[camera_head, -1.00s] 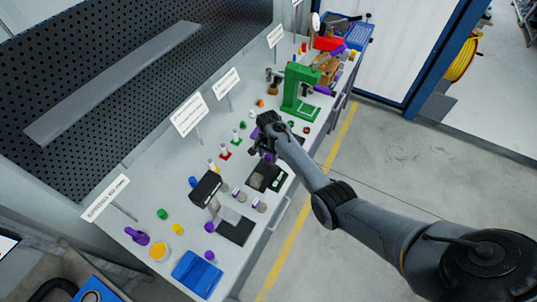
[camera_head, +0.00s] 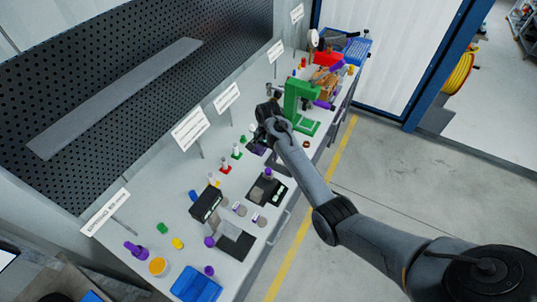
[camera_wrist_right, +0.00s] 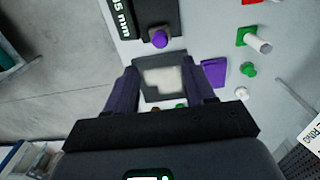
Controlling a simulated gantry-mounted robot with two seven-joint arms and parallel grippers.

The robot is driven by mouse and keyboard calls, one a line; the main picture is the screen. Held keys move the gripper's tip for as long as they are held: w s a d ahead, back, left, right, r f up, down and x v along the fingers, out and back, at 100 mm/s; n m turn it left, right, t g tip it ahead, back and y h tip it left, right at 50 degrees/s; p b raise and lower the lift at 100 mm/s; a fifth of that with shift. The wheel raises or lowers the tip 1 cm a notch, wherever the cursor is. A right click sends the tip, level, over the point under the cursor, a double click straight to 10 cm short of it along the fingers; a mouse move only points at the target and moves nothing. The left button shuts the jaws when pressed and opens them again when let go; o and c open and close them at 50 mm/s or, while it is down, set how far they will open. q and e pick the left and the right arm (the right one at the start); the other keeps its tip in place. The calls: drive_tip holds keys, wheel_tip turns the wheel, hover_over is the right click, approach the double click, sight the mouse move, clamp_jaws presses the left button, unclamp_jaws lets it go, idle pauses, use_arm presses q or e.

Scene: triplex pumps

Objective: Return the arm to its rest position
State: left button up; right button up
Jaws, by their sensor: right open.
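My right arm (camera_head: 300,170) reaches in from the lower right over the workbench. My right gripper (camera_head: 266,122) is above the bench, just left of the green press (camera_head: 299,100) in the picture. In the right wrist view its two fingers (camera_wrist_right: 163,84) are apart. A dark square piece with a pale top (camera_wrist_right: 162,82) shows between and below them, apparently not gripped. A purple block (camera_wrist_right: 214,72) lies beside it. A black block with a purple knob (camera_wrist_right: 160,38) stands farther up in that view; it also shows in the head view (camera_head: 267,174). My left gripper is not in view.
The bench (camera_head: 135,225) holds sign stands, small coloured parts, a black stand (camera_head: 206,203), and a blue tray (camera_head: 196,286). A red bin (camera_head: 327,58) and blue bin (camera_head: 356,50) are at the far end. Open floor (camera_head: 390,185) lies right of the bench.

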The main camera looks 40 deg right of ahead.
drive_tip(key=shift+s, duration=0.1)
